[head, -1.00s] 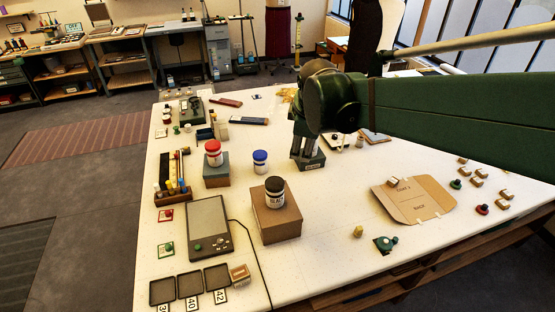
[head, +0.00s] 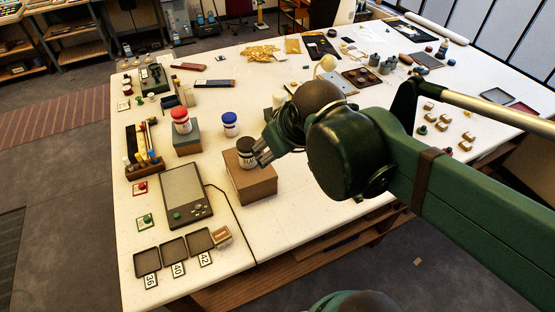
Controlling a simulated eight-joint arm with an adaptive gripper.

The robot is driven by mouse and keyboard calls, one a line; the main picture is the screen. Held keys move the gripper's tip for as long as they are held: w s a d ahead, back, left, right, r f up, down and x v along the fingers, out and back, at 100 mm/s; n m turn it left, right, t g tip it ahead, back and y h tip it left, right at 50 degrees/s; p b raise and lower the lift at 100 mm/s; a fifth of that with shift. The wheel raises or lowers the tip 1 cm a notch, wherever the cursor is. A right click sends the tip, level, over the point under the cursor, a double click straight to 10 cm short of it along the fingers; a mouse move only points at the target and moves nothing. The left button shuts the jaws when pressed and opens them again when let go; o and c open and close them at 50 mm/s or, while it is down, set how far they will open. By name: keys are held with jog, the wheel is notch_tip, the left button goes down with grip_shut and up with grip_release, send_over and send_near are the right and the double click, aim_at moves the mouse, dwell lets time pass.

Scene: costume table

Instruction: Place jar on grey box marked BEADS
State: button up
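A black-lidded white jar (head: 246,160) stands upright on a brown box (head: 250,184) in the middle of the front part of the table. My gripper (head: 262,157) is at the jar's right side, its grey fingers overlapping the jar in the picture. I cannot tell whether they touch or grasp it. A red-lidded jar (head: 181,121) stands on a grey-green box (head: 187,144). A blue-lidded jar (head: 230,125) stands on the table beside that. I can read no BEADS marking. A pale jar (head: 279,99) is partly hidden behind my arm.
A grey scale (head: 184,190) with a cable lies left of the brown box. Small trays (head: 174,250) and a wooden rack (head: 143,150) are at the table's left side. My arm covers much of the table's right side.

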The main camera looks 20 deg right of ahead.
jog(key=shift+s+a+f+m, duration=0.15)
jog(key=shift+s+f+m, duration=0.15)
jog(key=shift+s, duration=0.25)
jog(key=shift+s+a+f+m, duration=0.2)
jog(key=shift+s+f+m, duration=0.05)
jog(key=shift+s+m, duration=0.25)
jog(key=shift+s+a+f+m, duration=0.15)
jog(key=shift+s+f+m, duration=0.15)
jog(key=shift+s, duration=0.3)
